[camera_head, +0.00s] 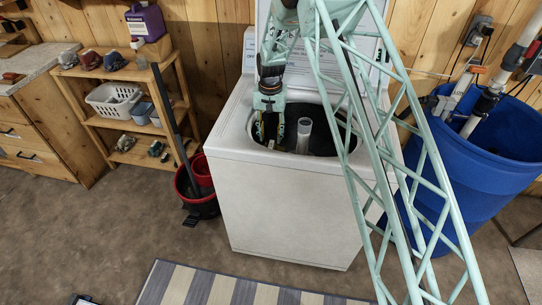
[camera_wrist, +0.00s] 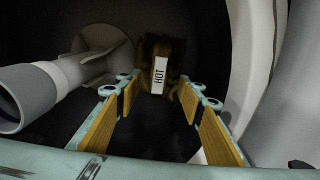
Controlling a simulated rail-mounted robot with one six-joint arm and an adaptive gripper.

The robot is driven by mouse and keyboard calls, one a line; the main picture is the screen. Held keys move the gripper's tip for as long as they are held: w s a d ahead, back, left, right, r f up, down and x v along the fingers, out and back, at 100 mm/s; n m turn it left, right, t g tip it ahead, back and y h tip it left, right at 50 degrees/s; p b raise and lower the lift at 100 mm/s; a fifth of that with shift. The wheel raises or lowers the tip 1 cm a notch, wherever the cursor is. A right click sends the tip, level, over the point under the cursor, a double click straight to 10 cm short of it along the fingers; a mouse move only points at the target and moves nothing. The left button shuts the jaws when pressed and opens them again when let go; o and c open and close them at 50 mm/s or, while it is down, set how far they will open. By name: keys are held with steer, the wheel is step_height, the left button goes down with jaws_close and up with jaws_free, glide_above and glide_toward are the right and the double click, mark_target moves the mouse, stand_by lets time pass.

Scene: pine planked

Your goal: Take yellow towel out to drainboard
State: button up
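A dim yellow-brown thing (camera_wrist: 162,48), which looks like the yellow towel, is in the dark drum, straight ahead in the wrist view. Whether the fingertips touch the towel I cannot tell. In the head view my gripper (camera_head: 268,130) reaches down into the left part of the open drum of the white washing machine (camera_head: 285,205). The towel is not clear there. I cannot make out a drainboard.
The agitator (camera_head: 304,134) stands beside my gripper; it shows at left in the wrist view (camera_wrist: 35,95). The drum rim surrounds the gripper. A blue bin (camera_head: 470,170) stands right, a wooden shelf (camera_head: 125,128) and red buckets (camera_head: 203,205) left.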

mark_target(271, 145)
steer(key=shift+f, duration=0.85)
steer(key=shift+w+d+f+b, duration=0.1)
steer(key=shift+f+b, duration=0.5)
steer(key=shift+f, duration=2)
steer(key=shift+c, duration=0.4)
jaws_close()
